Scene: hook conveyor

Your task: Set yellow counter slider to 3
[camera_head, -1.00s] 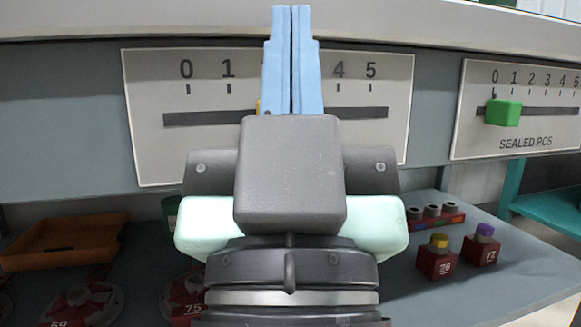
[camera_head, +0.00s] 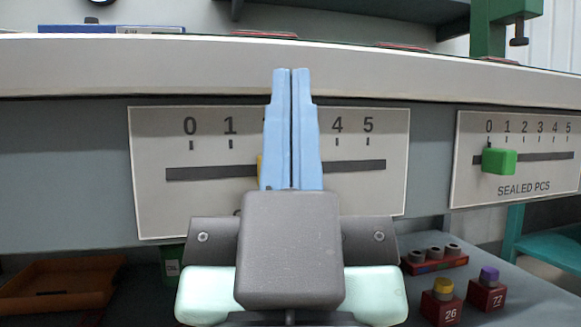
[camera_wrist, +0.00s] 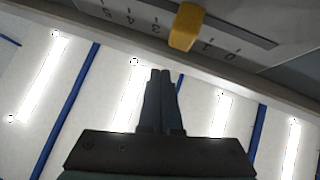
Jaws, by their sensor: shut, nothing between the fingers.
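The yellow counter slider (camera_wrist: 186,27) shows in the wrist view on its slot, between the 1 and the 3, around the 2 mark. In the head view only a thin yellow edge of the slider (camera_head: 260,172) shows left of my fingers. The white counter panel (camera_head: 155,213) has a dark slot and marks 0 to 5; my gripper hides the middle numbers. My gripper (camera_head: 291,72) is shut and empty, its blue fingers pointing up in front of the panel. In the wrist view my gripper (camera_wrist: 160,72) appears apart from the slider.
A second panel with a green slider (camera_head: 499,161) at about 0, labelled SEALED PCS, is on the right. The conveyor edge (camera_head: 150,65) runs above the panels. Below are an orange tray (camera_head: 60,285) and small red blocks (camera_head: 442,303) on a shelf.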

